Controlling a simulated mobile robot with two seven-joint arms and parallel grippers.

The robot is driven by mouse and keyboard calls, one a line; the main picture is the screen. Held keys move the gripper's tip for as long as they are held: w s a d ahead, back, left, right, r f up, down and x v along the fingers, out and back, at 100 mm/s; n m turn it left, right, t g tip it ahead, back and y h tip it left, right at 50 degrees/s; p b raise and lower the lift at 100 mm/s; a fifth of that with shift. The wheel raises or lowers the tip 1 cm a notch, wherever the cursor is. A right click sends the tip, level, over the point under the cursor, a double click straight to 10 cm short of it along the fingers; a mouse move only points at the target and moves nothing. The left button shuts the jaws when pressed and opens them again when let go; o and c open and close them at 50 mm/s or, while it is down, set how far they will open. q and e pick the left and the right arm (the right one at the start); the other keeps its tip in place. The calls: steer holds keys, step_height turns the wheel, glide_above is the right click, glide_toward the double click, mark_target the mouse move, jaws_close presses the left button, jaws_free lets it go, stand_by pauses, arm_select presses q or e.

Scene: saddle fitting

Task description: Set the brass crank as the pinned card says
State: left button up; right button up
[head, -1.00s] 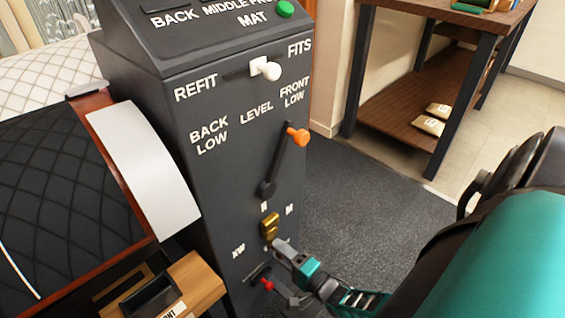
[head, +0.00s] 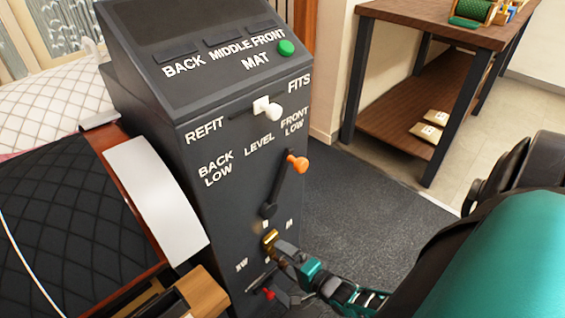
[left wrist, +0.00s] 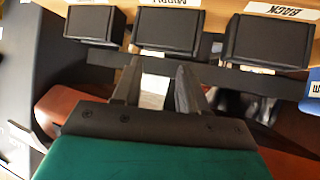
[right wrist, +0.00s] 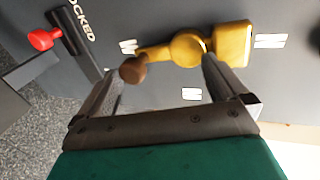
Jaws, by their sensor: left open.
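The brass crank (right wrist: 187,48) is on the front of the dark panel, with a squarish brass block at one end and a brown knob (right wrist: 133,70) at the other. In the head view the crank (head: 270,239) sits under the orange-knobbed lever, partly hidden by my right gripper (head: 283,252). In the right wrist view my right gripper (right wrist: 163,72) is open, one finger beside the knob and the other beside the hub. Small white letter labels surround the crank. My left gripper (left wrist: 156,88) is open and empty, near black blocks. I see no readable card.
A red-knobbed lever (head: 268,293) marked LOCKED sits below the crank. The orange-knobbed lever (head: 297,162), white knob (head: 271,112) and green button (head: 286,47) are above. The dark saddle pad (head: 65,215) is left. A wooden table (head: 440,20) stands at the back right.

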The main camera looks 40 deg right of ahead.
mark_target(273, 215)
steer(key=r+t+p, duration=0.1)
steer(key=r, duration=0.4)
steer(key=w+r+t+p, duration=0.1)
steer(key=r, duration=0.3)
steer(key=r+t+p, duration=0.1)
steer(key=r, duration=0.4)
steer(key=shift+w+a+r+t, duration=0.15)
steer(key=shift+w+r+t, duration=0.1)
steer(key=shift+r+t, duration=0.15)
steer(key=c, duration=0.4)
steer(key=shift+o, duration=0.2)
steer(key=shift+a+r+p, duration=0.1)
steer(key=shift+r+p, duration=0.3)
steer(key=shift+r, duration=0.45)
arm_select(q)
steer(key=r, duration=0.5)
steer(key=shift+s+a+r, duration=0.1)
steer(key=shift+s+r, duration=0.15)
steer(key=shift+s, duration=0.1)
steer(key=shift+w, duration=0.1)
arm_select(e)
steer(key=shift+f, duration=0.1)
